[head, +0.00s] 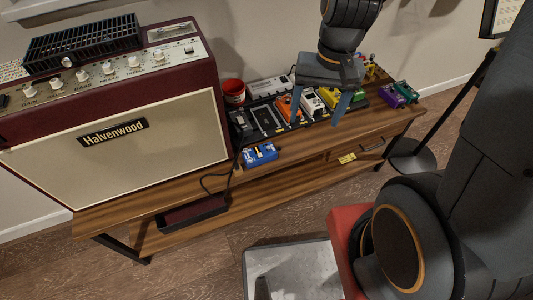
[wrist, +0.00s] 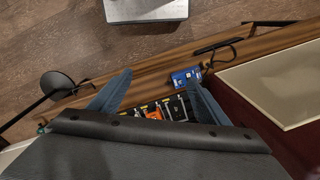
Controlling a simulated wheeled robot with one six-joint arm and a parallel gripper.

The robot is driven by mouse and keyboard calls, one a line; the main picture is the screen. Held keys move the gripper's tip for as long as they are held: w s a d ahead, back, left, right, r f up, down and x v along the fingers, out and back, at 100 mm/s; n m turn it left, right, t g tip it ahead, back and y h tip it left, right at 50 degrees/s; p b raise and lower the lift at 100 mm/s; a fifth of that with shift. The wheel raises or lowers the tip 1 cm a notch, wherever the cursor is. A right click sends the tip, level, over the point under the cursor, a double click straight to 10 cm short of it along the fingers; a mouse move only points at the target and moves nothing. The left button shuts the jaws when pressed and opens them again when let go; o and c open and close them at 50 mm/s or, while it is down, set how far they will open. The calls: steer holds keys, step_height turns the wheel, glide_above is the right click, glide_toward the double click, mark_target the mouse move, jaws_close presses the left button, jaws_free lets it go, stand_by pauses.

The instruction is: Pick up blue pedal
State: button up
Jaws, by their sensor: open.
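The blue pedal (head: 260,154) lies on the wooden bench top near its front edge, just right of the amplifier, in the head view. It also shows in the wrist view (wrist: 186,77), beyond the right-hand finger. My gripper (head: 317,116) is open and empty, with its fingers pointing down above the pedalboard. It is to the right of the blue pedal and apart from it. In the wrist view my gripper (wrist: 155,90) shows its two blue-grey fingers spread wide.
The pedalboard (head: 240,122) holds orange, white and other pedals behind the blue one. The large amplifier (head: 120,130) stands close on the left. A red cup (head: 233,91) is behind. Purple (head: 405,91) and green pedals sit at right. A dark cable (head: 212,176) hangs over the front.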

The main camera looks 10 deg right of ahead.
steer(key=w+a+f+m+g+y+b, duration=0.1)
steer(key=w+a+f+m, duration=0.25)
steer(key=f, duration=0.25)
steer(key=w+a+f+m+y+b, duration=0.1)
steer(key=w+a+f+m+b, duration=0.1)
steer(key=w+a+f+m, duration=0.25)
steer(key=m+y+b, duration=0.1)
steer(key=m, duration=0.3)
glide_toward(259, 152)
steer(key=shift+s+a+f, duration=0.1)
steer(key=shift+a+f, duration=0.15)
steer(key=shift+f, duration=0.45)
steer(key=shift+a+f+m+y, duration=0.3)
steer(key=shift+f, duration=0.4)
steer(key=shift+d+p+x, duration=0.15)
steer(key=shift+p+x, duration=0.05)
steer(key=shift+x, duration=1.45)
steer(key=shift+d+p+x, duration=0.1)
steer(key=shift+p+x, duration=0.1)
steer(key=shift+x, duration=1.45)
steer(key=shift+f, duration=0.1)
steer(key=shift+c, duration=0.4)
steer(key=c, duration=1.3)
